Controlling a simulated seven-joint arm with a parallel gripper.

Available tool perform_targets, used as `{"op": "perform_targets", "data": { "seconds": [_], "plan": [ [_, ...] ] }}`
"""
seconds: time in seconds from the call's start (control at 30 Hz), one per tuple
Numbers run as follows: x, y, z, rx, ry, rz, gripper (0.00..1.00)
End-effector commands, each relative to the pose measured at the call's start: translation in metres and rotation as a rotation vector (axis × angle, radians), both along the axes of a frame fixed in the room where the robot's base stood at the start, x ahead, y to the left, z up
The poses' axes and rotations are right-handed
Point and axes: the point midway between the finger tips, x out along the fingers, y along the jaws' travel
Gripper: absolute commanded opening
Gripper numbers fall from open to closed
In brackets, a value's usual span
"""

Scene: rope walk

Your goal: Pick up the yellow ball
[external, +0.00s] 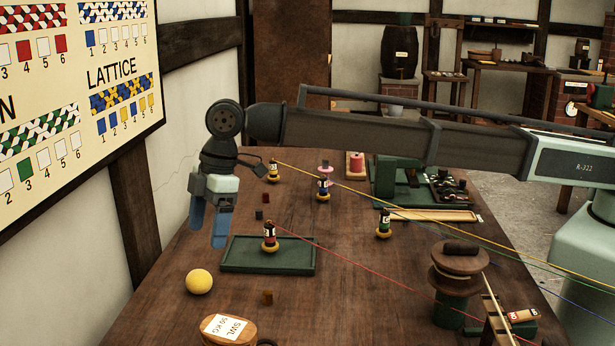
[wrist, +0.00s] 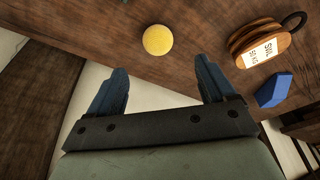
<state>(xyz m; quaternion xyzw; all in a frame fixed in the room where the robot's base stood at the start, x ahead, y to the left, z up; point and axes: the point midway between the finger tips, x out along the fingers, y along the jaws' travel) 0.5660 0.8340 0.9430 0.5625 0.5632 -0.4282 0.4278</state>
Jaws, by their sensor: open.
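The yellow ball (external: 199,281) rests on the wooden table (external: 185,318) near its left edge, in front of the green tray. It also shows in the wrist view (wrist: 158,40), beyond the fingertips and roughly between them. My gripper (external: 208,240) hangs above the table's left side with its two blue fingers pointing down. It is open and empty, apart from the ball. In the wrist view both fingers (wrist: 160,80) are spread wide with nothing between them.
A green tray (external: 236,268) with a bobbin (external: 269,236) lies right of my gripper. A wooden block labelled SWL (external: 228,330) stands near the ball. Several bobbins carry coloured cords that stretch rightward. A blue block (wrist: 273,90) shows in the wrist view.

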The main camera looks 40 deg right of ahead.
Motion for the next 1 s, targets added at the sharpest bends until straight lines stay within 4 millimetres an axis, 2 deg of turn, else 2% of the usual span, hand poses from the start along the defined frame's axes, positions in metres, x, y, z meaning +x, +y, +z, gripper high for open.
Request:
{"op": "perform_targets", "data": {
  "seconds": [0.03, 0.2, 0.57, 0.83, 1.0],
  "plan": [
    [0.000, 0.003, -0.010, -0.002, 0.001, 0.000, 0.83],
    [0.001, 0.010, -0.038, -0.002, 0.001, 0.000, 0.83],
    [0.002, 0.017, -0.060, -0.001, 0.000, 0.000, 0.83],
    [0.003, 0.026, -0.093, 0.000, -0.001, -0.001, 0.83],
    [0.003, 0.028, -0.099, 0.004, -0.002, -0.003, 0.83]
  ]
}}
